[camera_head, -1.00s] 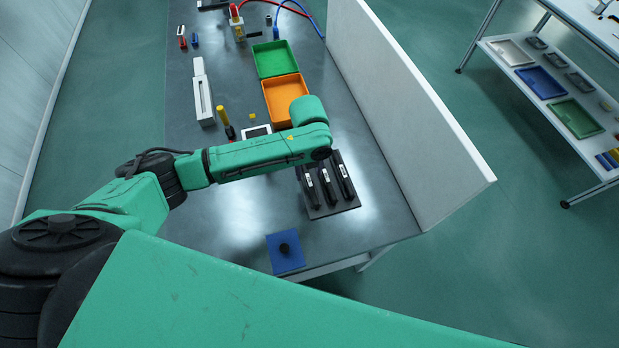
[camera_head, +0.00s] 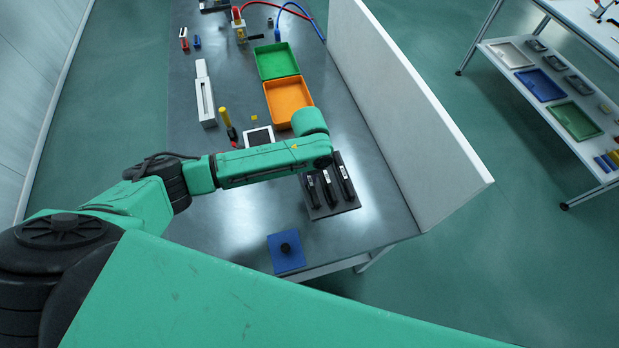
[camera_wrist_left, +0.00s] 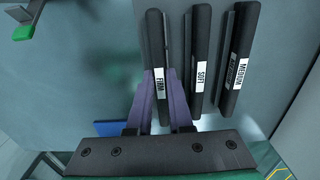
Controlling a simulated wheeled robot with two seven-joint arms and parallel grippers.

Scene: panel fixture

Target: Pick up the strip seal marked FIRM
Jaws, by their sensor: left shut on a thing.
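Three black strip seals with white labels stand side by side in the left wrist view. The strip marked FIRM (camera_wrist_left: 156,42) is leftmost, SOFT (camera_wrist_left: 200,45) is in the middle and MEDIUM (camera_wrist_left: 240,45) is at the right. My left gripper (camera_wrist_left: 162,76) has its purple fingers shut on the FIRM strip near its label. I cannot tell whether the strip is clear of its holder. The black holder (camera_head: 340,208) shows there below the arm, with labels too small to read.
A blue block with a black knob (camera_head: 286,252) lies near the table's front edge. A white upright panel (camera_head: 400,100) bounds the table at the right. Orange (camera_head: 287,97) and green (camera_head: 275,60) trays lie beyond my arm, and a white-framed dark plate (camera_head: 258,137) beside it.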

